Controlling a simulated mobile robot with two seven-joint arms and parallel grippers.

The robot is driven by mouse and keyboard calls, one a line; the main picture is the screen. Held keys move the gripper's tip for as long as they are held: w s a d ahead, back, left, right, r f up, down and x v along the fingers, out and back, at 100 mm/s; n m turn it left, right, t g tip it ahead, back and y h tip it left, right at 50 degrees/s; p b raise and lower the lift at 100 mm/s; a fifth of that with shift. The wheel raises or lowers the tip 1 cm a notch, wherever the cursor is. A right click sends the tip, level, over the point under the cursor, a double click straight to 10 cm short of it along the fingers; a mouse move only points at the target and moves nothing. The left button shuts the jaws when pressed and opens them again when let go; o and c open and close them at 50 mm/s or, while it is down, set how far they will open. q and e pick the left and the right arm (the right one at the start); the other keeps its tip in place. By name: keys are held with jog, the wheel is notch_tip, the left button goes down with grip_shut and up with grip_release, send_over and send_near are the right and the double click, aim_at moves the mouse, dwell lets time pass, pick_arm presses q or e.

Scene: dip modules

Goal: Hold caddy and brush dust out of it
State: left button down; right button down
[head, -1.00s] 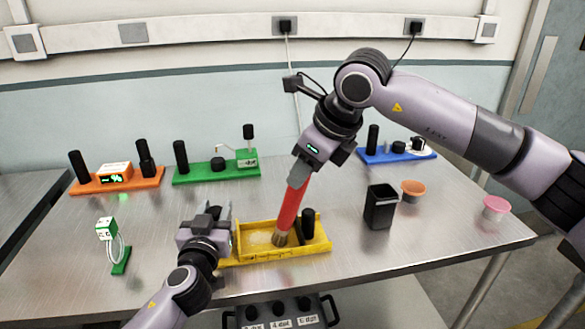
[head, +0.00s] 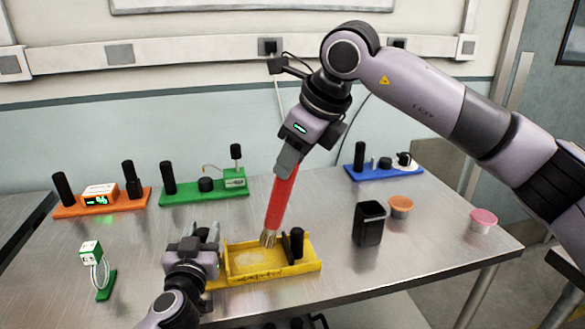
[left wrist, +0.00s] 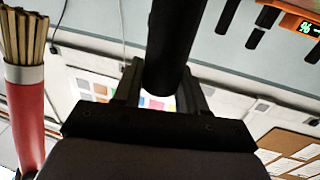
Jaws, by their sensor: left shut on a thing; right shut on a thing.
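The yellow caddy (head: 290,270) lies on the metal table near its front edge, with a pale dusty patch (head: 253,263) on its floor. A black post (head: 297,243) stands at its right end. My left gripper (head: 207,234) is at the caddy's left end. In the left wrist view it is shut around a black cylindrical handle (left wrist: 170,50). My right gripper (head: 286,164) is shut on the red brush (head: 281,197), which tilts with its bristles (head: 268,238) down at the caddy's back edge. The brush also shows in the left wrist view (left wrist: 24,115). Bristle contact is unclear.
Orange (head: 75,211), green (head: 210,197) and blue (head: 373,174) modules stand along the back. A black bin (head: 368,225), an orange cup (head: 400,207) and a pink cup (head: 483,220) are to the right. A small green stand (head: 105,286) is left.

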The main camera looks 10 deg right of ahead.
jog(key=shift+r, duration=0.1)
jog(key=shift+r, duration=1.45)
pick_arm(q)
jog(key=c, duration=0.6)
grip_release()
jog(key=shift+c, duration=0.2)
jog(key=shift+r, duration=0.1)
